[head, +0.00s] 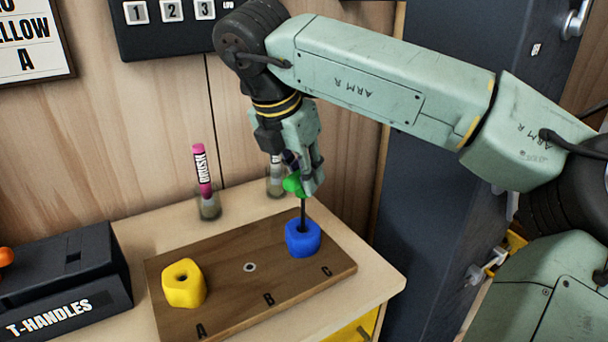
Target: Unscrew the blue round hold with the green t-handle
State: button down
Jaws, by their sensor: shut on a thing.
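The blue round hold (302,240) sits on the wooden board (228,309) at the spot marked C. The green t-handle (293,184) stands upright above it, and its dark shaft runs down into the hole in the hold's top. How deep the tip sits is hidden inside the hold. My gripper (306,184) points down and is shut on the t-handle's green grip, directly above the blue hold. The fingers hide part of the grip.
A yellow hold (183,284) sits at A, and an empty bolt hole (250,267) shows at B. A black T-HANDLES box (65,287) with an orange handle (5,257) stands at left. A pink brush (202,170) stands in a cup (209,207) behind the board. Another cup (275,183) is behind my gripper.

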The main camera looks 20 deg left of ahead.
jog(key=n+y, duration=0.2)
jog(key=n, duration=0.2)
jog(key=shift+f+n, duration=0.1)
jog(key=shift+n, duration=0.3)
jog(key=shift+a+n+y, duration=0.1)
jog(key=shift+n+y, duration=0.2)
jog(key=shift+n, duration=0.5)
jog(key=shift+n+g+y+p, duration=0.3)
jog(key=shift+n+y+p, duration=0.1)
jog(key=shift+n, duration=0.7)
jog(key=n+y+p, duration=0.1)
jog(key=n, duration=0.2)
jog(key=n+g+p, duration=0.1)
jog(key=n, duration=0.2)
jog(key=shift+r+y, duration=0.2)
jog(key=shift+y, duration=0.2)
jog(key=shift+s+f+n+g+p, duration=0.15)
jog(key=shift+n+g+p, duration=0.45)
jog(key=shift+n, duration=0.8)
